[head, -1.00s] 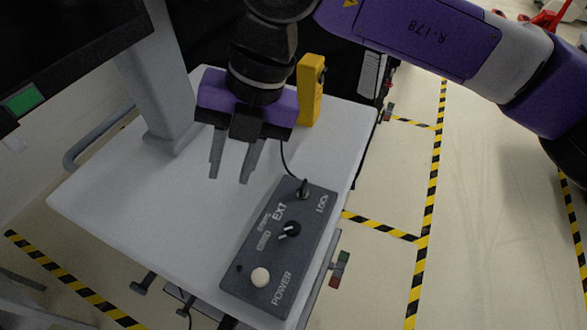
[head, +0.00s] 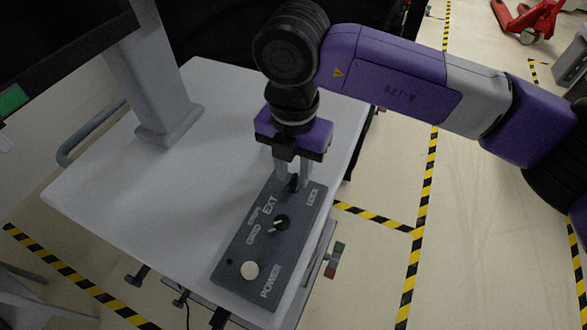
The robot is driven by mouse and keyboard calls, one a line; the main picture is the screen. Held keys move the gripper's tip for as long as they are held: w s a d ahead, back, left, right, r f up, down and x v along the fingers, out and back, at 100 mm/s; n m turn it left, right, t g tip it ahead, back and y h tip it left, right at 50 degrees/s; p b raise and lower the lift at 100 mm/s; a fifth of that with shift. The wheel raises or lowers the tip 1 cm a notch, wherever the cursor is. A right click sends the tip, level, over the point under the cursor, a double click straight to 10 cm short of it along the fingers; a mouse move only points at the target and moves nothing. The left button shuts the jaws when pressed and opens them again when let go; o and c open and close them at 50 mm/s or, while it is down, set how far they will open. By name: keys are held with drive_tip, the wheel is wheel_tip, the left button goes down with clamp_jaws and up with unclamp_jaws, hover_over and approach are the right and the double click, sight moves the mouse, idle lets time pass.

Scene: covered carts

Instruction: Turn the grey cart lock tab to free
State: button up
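A dark grey control box (head: 265,243) lies on the light grey cart top (head: 110,190), marked POWER, EXT and LOCK. A small black upright switch (head: 293,183) stands at its far end, near the word LOCK. My gripper (head: 292,182) points down over that end, its two grey fingers apart, one on each side of the switch. I cannot tell whether they touch it. No tab marked "free" can be made out. A small green and red piece (head: 335,260) sits below the cart's right edge; its function is unclear.
A grey post (head: 157,85) with a dark screen (head: 60,30) stands at the left. The cart top left of the box is clear.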

drive_tip(key=shift+f, duration=0.45)
clamp_jaws()
